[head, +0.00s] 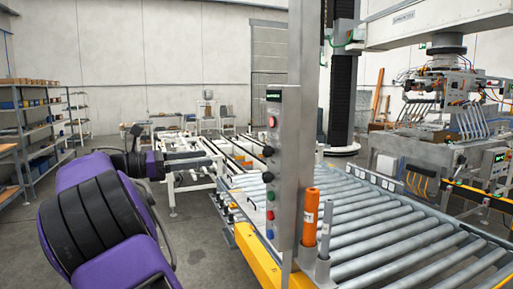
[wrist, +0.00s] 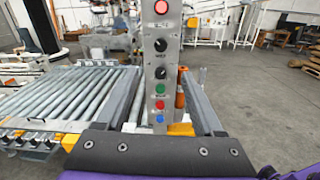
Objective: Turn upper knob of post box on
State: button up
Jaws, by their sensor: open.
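The post box (head: 290,170) is a tall, narrow grey metal column with controls on its left side. Its upper knob (head: 268,151) is black and sits below a red lamp or button. The same upper knob faces me in the wrist view (wrist: 160,44), above a second black knob (wrist: 163,72). Its exact pointer angle is too small to tell. My gripper (head: 203,160) is left of the post box in the head view, open, apart from the knob and pointing toward it.
Below the knobs are green (wrist: 160,88), red (wrist: 159,104) and blue (wrist: 159,118) buttons. A roller conveyor (head: 400,232) with a yellow edge runs behind the post. An orange cylinder (head: 310,215) stands beside it. Shelves (head: 35,125) stand far left; open floor lies in front.

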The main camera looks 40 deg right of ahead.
aim_at(264, 151)
jog(key=x, duration=1.7)
grip_shut()
